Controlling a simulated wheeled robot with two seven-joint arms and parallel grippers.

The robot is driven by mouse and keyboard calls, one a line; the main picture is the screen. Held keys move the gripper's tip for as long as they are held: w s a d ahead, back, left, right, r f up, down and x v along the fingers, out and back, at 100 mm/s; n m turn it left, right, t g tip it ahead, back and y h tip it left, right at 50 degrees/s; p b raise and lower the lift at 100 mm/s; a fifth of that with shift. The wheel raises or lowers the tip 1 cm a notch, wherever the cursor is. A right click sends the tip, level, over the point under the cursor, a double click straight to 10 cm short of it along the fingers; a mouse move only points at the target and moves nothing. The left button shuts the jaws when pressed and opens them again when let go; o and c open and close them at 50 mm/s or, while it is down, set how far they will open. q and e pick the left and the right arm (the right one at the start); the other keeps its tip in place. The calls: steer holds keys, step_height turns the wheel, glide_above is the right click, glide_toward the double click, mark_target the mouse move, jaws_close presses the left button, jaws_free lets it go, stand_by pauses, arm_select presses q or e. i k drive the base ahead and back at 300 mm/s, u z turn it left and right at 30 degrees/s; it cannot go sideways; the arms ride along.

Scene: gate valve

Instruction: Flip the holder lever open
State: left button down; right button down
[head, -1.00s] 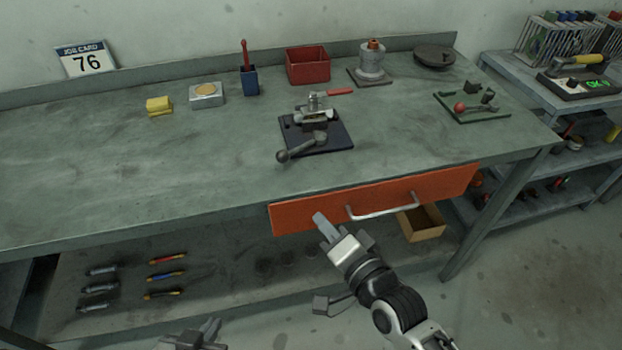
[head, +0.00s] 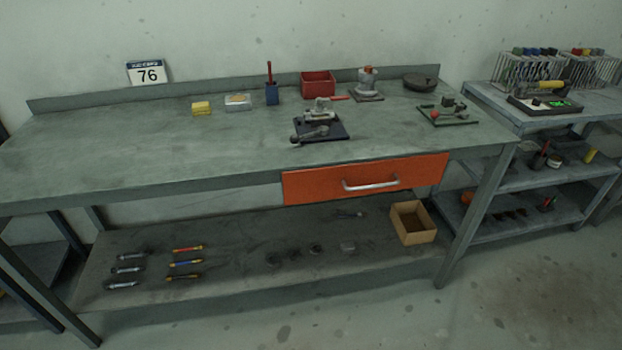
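A dark base plate (head: 338,131) lies on the workbench near its front edge, above the orange drawer. On it stands a grey metal fixture holding a valve-like part (head: 320,108) with a red handle (head: 340,98) pointing right. A grey lever (head: 312,134) with a round knob at its left end lies low across the front of the plate. It looks like the holder lever, but its exact position is too small to tell. Neither of my grippers is in the head view.
The orange drawer (head: 310,184) is shut under the bench top (head: 150,150). A green plate with a red-knobbed lever (head: 435,115) sits at right. The bench's front left is clear.

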mark_target(294, 139)
steer(key=u, duration=1.2)
steer(key=i, duration=1)
steer(key=z, duration=1)
steer(key=i, duration=0.55)
steer(key=z, duration=0.6)
